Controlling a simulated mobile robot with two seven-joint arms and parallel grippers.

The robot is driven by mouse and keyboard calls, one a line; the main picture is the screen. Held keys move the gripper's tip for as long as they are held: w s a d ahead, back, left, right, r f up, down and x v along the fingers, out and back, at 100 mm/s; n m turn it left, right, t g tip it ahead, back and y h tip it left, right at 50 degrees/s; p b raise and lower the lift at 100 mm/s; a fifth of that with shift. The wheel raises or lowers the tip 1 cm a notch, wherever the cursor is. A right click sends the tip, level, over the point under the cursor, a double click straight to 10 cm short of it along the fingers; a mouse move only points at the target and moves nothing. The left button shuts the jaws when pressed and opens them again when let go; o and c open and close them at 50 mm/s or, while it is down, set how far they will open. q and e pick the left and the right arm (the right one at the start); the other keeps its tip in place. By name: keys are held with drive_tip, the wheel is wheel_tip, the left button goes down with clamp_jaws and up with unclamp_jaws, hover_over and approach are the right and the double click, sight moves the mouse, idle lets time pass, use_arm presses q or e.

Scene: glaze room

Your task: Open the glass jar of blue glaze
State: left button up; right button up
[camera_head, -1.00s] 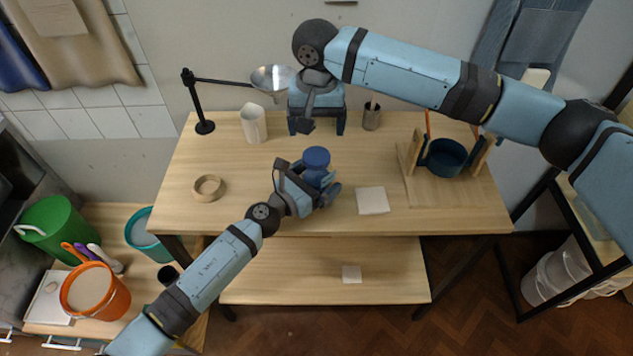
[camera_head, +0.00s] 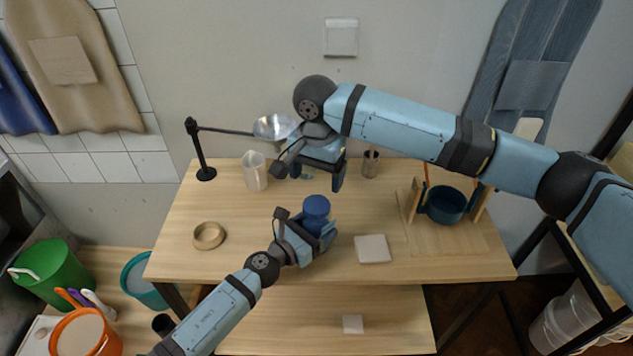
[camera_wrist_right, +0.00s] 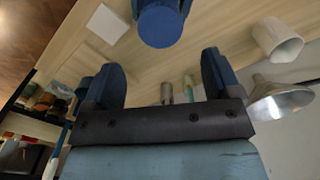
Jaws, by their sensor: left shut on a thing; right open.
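The glass jar of blue glaze (camera_head: 316,207) stands on the wooden table, with its round blue lid on top. My left gripper (camera_head: 318,232) is shut on the jar from the front left; its fingers hide the jar's lower part. My right gripper (camera_head: 317,182) is open and empty, above the table behind the jar. In the right wrist view the jar's blue lid (camera_wrist_right: 160,24) shows at the top, beyond and apart from the open fingers of the right gripper (camera_wrist_right: 165,82).
A metal funnel (camera_head: 275,127) on a black stand and a white pitcher (camera_head: 254,172) are behind left. A tape roll (camera_head: 209,236) lies left, a pale tile (camera_head: 372,249) right of the jar. A dark cup (camera_head: 371,163) and a teal pot (camera_head: 446,205) in a wooden frame stand farther right.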

sight(316, 204)
drive_tip(key=m, duration=0.3)
drive_tip(key=shift+f+m, duration=0.15)
drive_tip(key=shift+m, duration=0.25)
wheel_tip(316, 204, down, 8)
drive_tip(key=shift+r, duration=0.15)
